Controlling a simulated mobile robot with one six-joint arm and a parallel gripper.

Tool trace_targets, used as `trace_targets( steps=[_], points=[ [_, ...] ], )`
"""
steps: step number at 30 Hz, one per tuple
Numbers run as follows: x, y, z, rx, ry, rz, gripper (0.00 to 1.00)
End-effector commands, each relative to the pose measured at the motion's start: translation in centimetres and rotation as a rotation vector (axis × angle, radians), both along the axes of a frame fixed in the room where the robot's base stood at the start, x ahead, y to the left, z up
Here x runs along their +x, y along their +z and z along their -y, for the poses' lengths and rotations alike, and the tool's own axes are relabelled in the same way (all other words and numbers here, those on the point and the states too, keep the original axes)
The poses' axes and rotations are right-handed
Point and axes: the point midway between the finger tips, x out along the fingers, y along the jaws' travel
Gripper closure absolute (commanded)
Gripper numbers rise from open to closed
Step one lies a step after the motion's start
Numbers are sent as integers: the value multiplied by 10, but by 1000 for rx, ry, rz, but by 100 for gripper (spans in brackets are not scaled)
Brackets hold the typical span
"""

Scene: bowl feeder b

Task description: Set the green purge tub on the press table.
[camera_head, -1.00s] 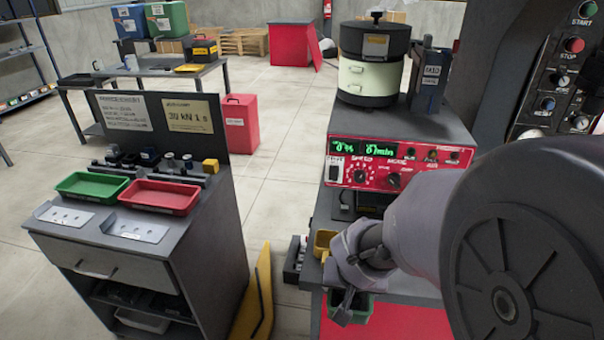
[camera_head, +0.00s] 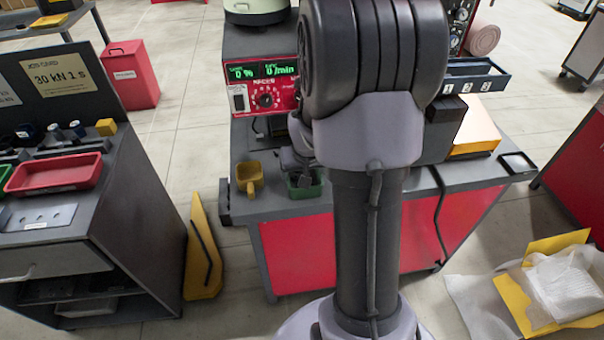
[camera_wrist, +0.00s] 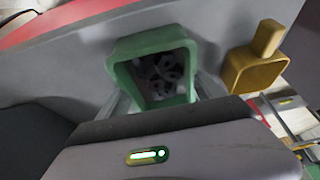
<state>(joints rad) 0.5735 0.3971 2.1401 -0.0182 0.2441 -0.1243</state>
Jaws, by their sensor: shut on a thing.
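The green purge tub (camera_head: 305,184) is at the front of the grey press table (camera_head: 285,207), partly hidden by my arm. The wrist view shows the tub (camera_wrist: 123,80) from above, with several small grey parts inside. My gripper (camera_head: 303,172) is shut on the tub; in the wrist view its fingers show at the tub's sides. The tub looks roughly upright over the tabletop. I cannot tell whether its bottom touches the table.
A yellow scoop-like cup (camera_head: 249,179) stands just left of the tub. The red control box (camera_head: 262,90) is behind. A yellow box (camera_head: 475,130) is on the table's right. A cabinet with a red tray (camera_head: 55,174) and a leaning yellow panel (camera_head: 203,250) are at left.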

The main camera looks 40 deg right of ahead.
Motion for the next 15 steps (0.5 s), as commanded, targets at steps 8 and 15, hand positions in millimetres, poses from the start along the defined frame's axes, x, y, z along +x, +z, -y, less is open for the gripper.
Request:
trace_targets(
  steps=[8,15],
  points=[
    [0,-2,0,1,0,-1,1],
    [0,-2,0,1,0,-1,1]
  ],
)
